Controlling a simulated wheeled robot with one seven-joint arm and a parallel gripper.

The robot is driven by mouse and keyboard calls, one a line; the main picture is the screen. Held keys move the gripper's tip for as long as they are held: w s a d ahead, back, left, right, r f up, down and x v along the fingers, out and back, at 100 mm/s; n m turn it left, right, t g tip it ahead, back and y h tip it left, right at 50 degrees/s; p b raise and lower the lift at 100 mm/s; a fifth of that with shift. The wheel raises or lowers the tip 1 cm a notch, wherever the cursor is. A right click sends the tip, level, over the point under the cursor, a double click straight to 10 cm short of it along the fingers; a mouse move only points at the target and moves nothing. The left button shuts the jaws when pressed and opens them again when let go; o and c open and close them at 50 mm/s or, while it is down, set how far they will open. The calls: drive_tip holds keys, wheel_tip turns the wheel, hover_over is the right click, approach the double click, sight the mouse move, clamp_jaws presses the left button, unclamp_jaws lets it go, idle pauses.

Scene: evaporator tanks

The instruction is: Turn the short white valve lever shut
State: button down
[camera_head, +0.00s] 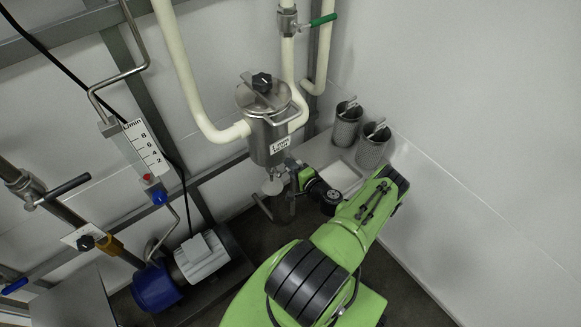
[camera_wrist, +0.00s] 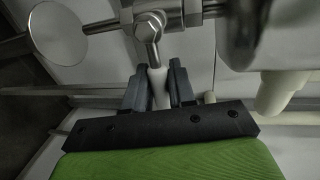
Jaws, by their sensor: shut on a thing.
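The short white valve lever (camera_wrist: 158,88) shows in the wrist view, with a metal stem running up to the valve (camera_wrist: 150,22) on a horizontal steel pipe. My gripper (camera_wrist: 160,72) is shut on the white lever, one black finger on each side of it. In the head view, my gripper (camera_head: 299,178) is just below and to the right of the steel tank (camera_head: 266,135). There the lever is too small and covered to make out.
A round pale disc (camera_head: 273,187) sits beneath the tank, left of my gripper; it also shows in the wrist view (camera_wrist: 58,32). Two steel canisters (camera_head: 346,127) stand on a shelf at the right wall. A blue-ended motor (camera_head: 200,257) is at lower left.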

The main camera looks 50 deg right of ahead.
drive_tip(key=shift+d+r, duration=0.1)
idle(0.4)
drive_tip(key=c, duration=1.1)
unclamp_jaws()
drive_tip(key=p+v, duration=0.3)
drive_tip(key=v, duration=1.2)
drive_tip(key=shift+s+a+r+p, duration=0.1)
drive_tip(key=shift+s+a+p, duration=0.1)
drive_tip(key=shift+s+p, duration=0.15)
